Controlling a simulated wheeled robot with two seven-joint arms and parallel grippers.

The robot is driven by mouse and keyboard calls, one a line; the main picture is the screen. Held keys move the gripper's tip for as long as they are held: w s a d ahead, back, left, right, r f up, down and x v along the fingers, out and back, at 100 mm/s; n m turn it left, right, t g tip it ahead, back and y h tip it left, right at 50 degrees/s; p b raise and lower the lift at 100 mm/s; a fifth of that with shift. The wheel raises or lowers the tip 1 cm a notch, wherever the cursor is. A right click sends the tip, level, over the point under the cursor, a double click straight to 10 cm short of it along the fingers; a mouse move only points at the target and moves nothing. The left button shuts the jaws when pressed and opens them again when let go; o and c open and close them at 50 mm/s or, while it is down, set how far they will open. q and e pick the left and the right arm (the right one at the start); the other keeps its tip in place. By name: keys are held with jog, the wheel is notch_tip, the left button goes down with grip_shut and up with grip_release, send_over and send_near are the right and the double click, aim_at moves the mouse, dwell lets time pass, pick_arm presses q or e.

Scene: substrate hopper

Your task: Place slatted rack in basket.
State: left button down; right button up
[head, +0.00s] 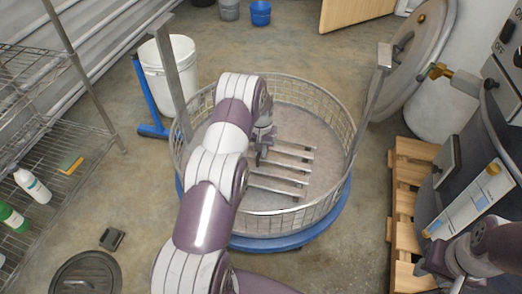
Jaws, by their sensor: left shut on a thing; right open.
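The round wire basket (338,192) stands on a blue wheeled base in the middle of the head view. The slatted rack (290,165), with several pale metal bars, is inside the basket's rim. My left gripper (262,150) is shut on the rack at its left end. My arm hides part of the gripper and the basket's left side. I cannot tell whether the rack touches the basket floor. My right gripper (440,265) is open at the lower right, away from the basket.
A wire shelf (60,125) with bottles stands at the left. A white bucket (170,65) is behind the basket. A wooden pallet (402,200) and a grey vessel (460,150) are at the right. Two upright posts rise from the basket's sides. A dark lid (85,275) lies at the lower left.

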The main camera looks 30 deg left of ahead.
pick_arm(q)
jog(key=c, duration=1.1)
grip_release()
jog(key=shift+r, duration=0.1)
notch_tip(320, 180, up, 12)
jog(key=p, duration=0.5)
jog(key=s+d+r+m, duration=0.1)
jog(key=s+d+r, duration=0.6)
jog(key=d+r, duration=0.2)
jog(key=s+d+r, duration=0.1)
jog(key=s+d, duration=0.1)
jog(key=s, duration=0.4)
jog(key=s+d+r+m+t, duration=0.1)
jog(key=s+d, duration=0.1)
jog(key=s, duration=0.4)
jog(key=s+d+r+m, duration=0.1)
jog(key=s+d+r, duration=0.1)
jog(key=s, duration=0.4)
jog(key=shift+d, duration=0.6)
